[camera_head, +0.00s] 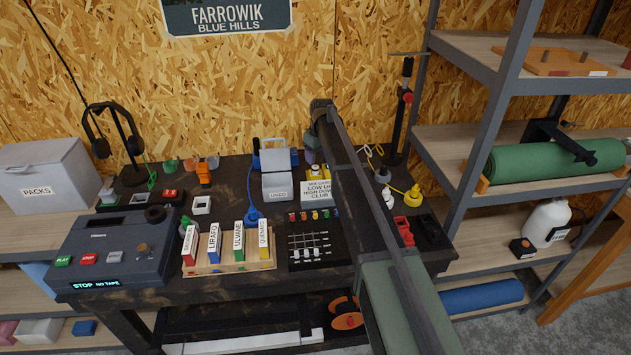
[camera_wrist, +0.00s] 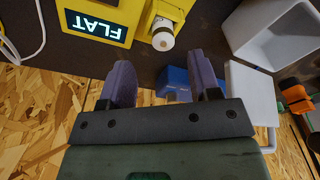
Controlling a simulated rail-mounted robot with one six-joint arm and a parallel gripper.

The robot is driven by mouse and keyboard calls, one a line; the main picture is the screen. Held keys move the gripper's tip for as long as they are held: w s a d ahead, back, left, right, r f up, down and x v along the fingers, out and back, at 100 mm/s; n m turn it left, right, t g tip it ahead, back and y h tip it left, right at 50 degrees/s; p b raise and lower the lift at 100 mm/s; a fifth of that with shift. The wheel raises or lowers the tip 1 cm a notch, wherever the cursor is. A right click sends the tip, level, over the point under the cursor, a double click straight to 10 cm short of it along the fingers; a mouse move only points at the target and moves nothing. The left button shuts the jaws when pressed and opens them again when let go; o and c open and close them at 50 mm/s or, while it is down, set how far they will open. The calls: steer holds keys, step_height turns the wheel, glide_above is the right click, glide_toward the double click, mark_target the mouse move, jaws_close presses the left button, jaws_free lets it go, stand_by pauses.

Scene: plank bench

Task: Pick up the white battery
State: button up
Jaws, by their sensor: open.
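The white battery (camera_wrist: 163,40) shows in the wrist view as a short cylinder with a pale round end. It sits in a yellow holder (camera_wrist: 172,12) beside a yellow unit with a display reading FLAT (camera_wrist: 96,22). My gripper (camera_wrist: 161,80) is open, its two purple fingers apart and empty. The battery is a little beyond the fingertips, roughly in line with the gap between them. In the head view my gripper (camera_head: 312,148) is at the back of the bench, behind the yellow unit (camera_head: 318,188). I cannot make out the battery clearly there.
A grey-white bin labelled USED (camera_head: 278,187) stands left of the yellow unit, with its raised lid close to the gripper in the wrist view (camera_wrist: 252,100). A blue object (camera_wrist: 178,82) lies behind the fingers. A white cable (camera_wrist: 38,30) is at the wrist view's left. The OSB wall (camera_head: 260,80) is close behind.

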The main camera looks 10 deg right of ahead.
mark_target(316, 166)
steer(key=f+b, duration=0.5)
steer(key=shift+w+a+f, duration=0.1)
steer(key=shift+a+f, duration=0.1)
steer(key=shift+a, duration=0.1)
steer(key=shift+r, duration=0.25)
steer(key=c, duration=1)
steer(key=shift+r, duration=0.1)
step_height(316, 166, up, 20)
steer(key=p, duration=2)
